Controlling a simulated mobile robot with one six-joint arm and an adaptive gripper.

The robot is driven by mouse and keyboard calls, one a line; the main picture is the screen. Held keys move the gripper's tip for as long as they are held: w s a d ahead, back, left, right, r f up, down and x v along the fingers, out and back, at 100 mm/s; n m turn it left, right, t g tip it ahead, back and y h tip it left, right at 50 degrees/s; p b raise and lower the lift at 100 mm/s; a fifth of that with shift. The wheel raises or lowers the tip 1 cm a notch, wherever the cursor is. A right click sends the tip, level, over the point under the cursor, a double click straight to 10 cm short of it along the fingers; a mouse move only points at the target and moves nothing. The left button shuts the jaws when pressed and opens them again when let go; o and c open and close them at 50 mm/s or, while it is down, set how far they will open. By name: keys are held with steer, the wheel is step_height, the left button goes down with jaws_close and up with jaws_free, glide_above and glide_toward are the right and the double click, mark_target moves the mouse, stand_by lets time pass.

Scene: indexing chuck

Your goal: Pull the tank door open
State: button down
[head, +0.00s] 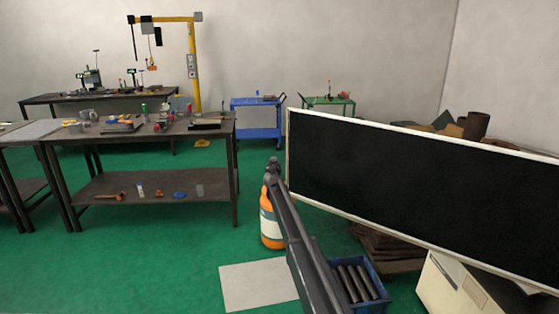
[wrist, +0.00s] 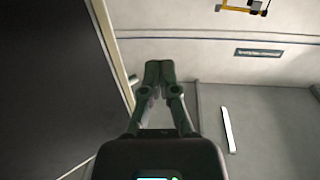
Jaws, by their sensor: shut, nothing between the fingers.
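A large black panel with a pale frame (head: 420,195), seemingly the tank door, stands at the right in the head view. Its dark face and pale edge seem to fill the left of the wrist view (wrist: 50,90). My gripper (head: 273,165) is just left of the panel's left edge in the head view. In the wrist view my gripper (wrist: 160,70) has its fingertips together and empty, right beside the pale edge. I cannot tell whether it touches. Right of it is a grey surface with a slim white bar (wrist: 229,130). No handle is clear on the black panel.
An orange bottle (head: 271,222) and a blue crate of dark cylinders (head: 375,302) stand beside my arm. A white box (head: 440,285) is below the panel. A dark workbench (head: 150,187) with tools stands left. Green floor between is mostly free.

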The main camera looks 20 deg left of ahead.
steer(key=s+a, duration=0.3)
steer(key=s, duration=0.5)
steer(key=shift+f, duration=0.1)
stand_by(0.3)
steer(key=s+d+r+n+g+y+p, duration=0.2)
steer(key=s+d+n+y, duration=0.3)
steer(key=d, duration=0.6)
steer(key=s+d+f+m+g+h+p, duration=0.2)
steer(key=s+d+g, duration=0.3)
steer(key=s+d, duration=1)
steer(key=s+d+f+m+g+h+p, duration=0.3)
steer(key=s+d+f+g+h, duration=0.1)
steer(key=s+d, duration=1.1)
steer(key=s+d+f+m+g+h+p, duration=0.2)
steer(key=s+d+g, duration=0.4)
steer(key=s+d, duration=0.9)
step_height(320, 180, down, 3)
steer(key=d+m+h, duration=0.1)
steer(key=d+h, duration=0.1)
steer(key=d, duration=0.1)
steer(key=shift+s+p, duration=0.35)
steer(key=shift+p, duration=0.05)
